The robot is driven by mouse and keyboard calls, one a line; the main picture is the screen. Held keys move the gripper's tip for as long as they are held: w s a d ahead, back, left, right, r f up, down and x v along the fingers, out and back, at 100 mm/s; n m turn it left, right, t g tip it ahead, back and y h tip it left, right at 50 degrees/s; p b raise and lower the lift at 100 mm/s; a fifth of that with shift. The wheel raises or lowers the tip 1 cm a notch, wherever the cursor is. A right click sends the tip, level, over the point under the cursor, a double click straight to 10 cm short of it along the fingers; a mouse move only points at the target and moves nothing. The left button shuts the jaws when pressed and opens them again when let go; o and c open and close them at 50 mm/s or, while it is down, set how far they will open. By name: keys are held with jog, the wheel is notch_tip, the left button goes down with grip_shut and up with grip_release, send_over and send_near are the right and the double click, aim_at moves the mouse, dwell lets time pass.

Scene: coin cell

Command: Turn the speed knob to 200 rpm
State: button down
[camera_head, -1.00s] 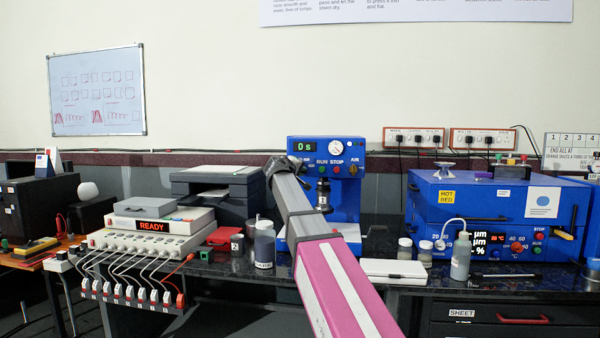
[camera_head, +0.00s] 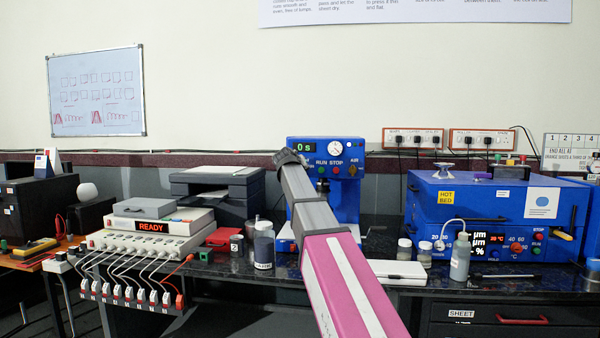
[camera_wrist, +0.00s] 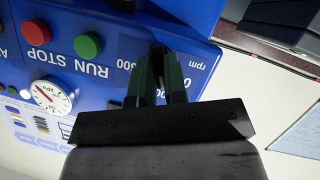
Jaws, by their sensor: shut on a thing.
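The blue machine (camera_head: 347,196) stands on the bench in the head view. Its display reads 0 s, with a green RUN button, a red STOP button and a round gauge. In the wrist view its panel (camera_wrist: 120,52) appears upside down, with a speed scale marked 500 and rpm. My gripper (camera_wrist: 158,65) reaches the panel beside this scale and is shut on the speed knob. The fingers hide the knob almost wholly, so its pointer and setting cannot be read. In the head view my arm hides the gripper and the panel's left part.
In the wrist view the green button (camera_wrist: 87,45), red button (camera_wrist: 37,33) and gauge (camera_wrist: 51,96) lie left of my fingers. A white flat box (camera_head: 393,272) and small jars (camera_head: 405,250) lie right.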

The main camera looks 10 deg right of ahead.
dwell(0.4)
jog(key=c, duration=1.2)
grip_release()
jog(key=shift+o, duration=0.2)
jog(key=v, duration=1)
jog(key=shift+s+r, duration=0.2)
jog(key=shift+s, duration=0.2)
jog(key=shift+a, duration=0.1)
